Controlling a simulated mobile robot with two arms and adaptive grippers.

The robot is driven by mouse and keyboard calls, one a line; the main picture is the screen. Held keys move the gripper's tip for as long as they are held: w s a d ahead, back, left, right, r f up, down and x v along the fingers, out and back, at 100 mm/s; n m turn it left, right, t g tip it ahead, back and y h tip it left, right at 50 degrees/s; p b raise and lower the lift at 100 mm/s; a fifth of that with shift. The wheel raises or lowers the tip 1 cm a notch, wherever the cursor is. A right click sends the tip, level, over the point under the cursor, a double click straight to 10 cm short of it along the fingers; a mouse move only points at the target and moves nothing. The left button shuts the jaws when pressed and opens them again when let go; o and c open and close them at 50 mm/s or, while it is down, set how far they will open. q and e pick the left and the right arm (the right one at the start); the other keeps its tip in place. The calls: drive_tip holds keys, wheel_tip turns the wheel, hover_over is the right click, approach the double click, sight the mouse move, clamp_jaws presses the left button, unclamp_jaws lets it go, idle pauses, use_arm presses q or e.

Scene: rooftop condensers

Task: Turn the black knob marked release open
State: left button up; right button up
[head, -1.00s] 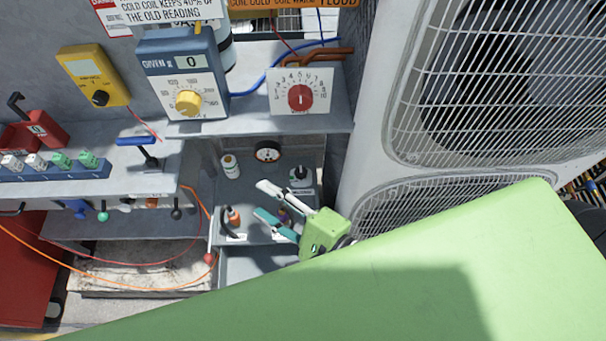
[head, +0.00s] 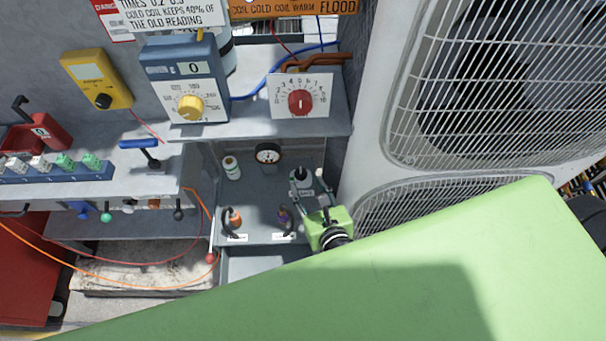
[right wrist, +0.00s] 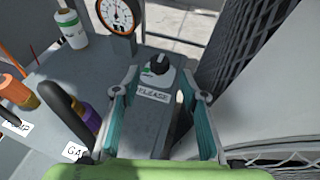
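The black knob (right wrist: 157,66) marked release stands on a pale round base on a grey panel, seen in the right wrist view ahead of my fingers. Its label (right wrist: 153,95) lies just in front of it. In the head view the knob (head: 300,174) shows just beyond my right gripper (head: 311,187). My right gripper is open, its two teal-padded fingers (right wrist: 158,97) apart on either side of the line to the knob, with nothing between the pads. I cannot tell that either finger touches the knob. My left gripper is not in view.
A gauge (right wrist: 118,16) and a white bottle (right wrist: 71,27) stand left of the knob. Orange (head: 233,216) and purple (head: 283,217) handles stand nearer on the panel. A dark grille and the condenser (head: 372,110) close off the right side. A shelf (head: 250,122) hangs above.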

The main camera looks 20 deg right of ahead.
sight(302, 176)
drive_tip(key=x, duration=0.5)
drive_tip(key=shift+w, duration=0.25)
drive_tip(key=c, duration=1.1)
